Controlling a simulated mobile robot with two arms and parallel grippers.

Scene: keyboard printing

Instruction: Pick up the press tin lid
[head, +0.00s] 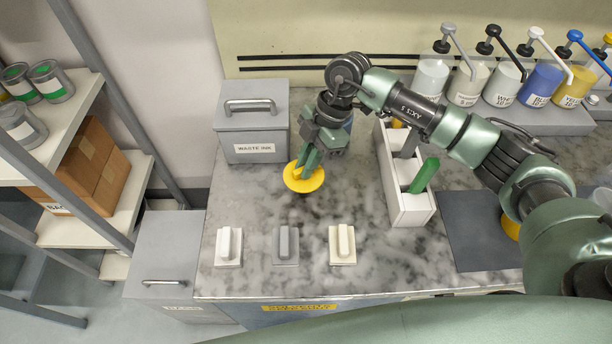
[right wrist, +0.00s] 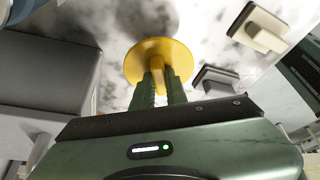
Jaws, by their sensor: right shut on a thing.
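A round yellow lid (head: 304,179) is held by my right gripper (head: 306,163) over the marble counter, in front of the waste ink bin. In the right wrist view the yellow lid (right wrist: 158,58) sits at the ends of the green fingers (right wrist: 161,80), which are shut on its raised grip. The lid appears to be above the counter, but its exact height is hard to tell. My left gripper is not in view.
The grey waste ink bin (head: 252,143) stands behind the lid. A white divided holder (head: 407,208) with a green-handled tool (head: 424,174) is to the right. Three small handled blocks (head: 286,246) line the front. Pump bottles (head: 467,84) stand at the back right.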

